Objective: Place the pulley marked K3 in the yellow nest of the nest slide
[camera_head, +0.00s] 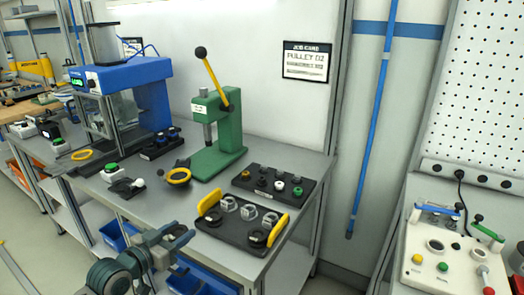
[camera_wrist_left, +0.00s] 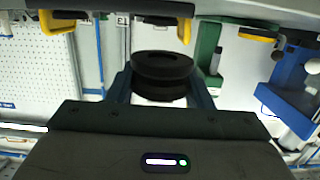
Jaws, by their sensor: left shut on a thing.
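My left gripper (camera_head: 180,240) is low at the front edge of the bench, left of the yellow-handled tray. In the left wrist view the gripper (camera_wrist_left: 160,92) is shut on a dark round pulley (camera_wrist_left: 163,68). The pulley's mark cannot be read, and it cannot be made out in the head view. A yellow ring-shaped nest (camera_head: 178,176) on a black base sits in front of the green press, beyond the gripper. Another flat yellow ring (camera_head: 80,155) lies by the blue press; I cannot tell for certain which belongs to the nest slide. My right gripper is not in view.
A black tray (camera_head: 229,240) with yellow handles holds dark pulleys and clear pieces. Behind it is a black rack (camera_head: 243,181) of small parts. The green press (camera_head: 228,132) and blue press (camera_head: 150,72) stand tall. Bare bench lies left of the tray.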

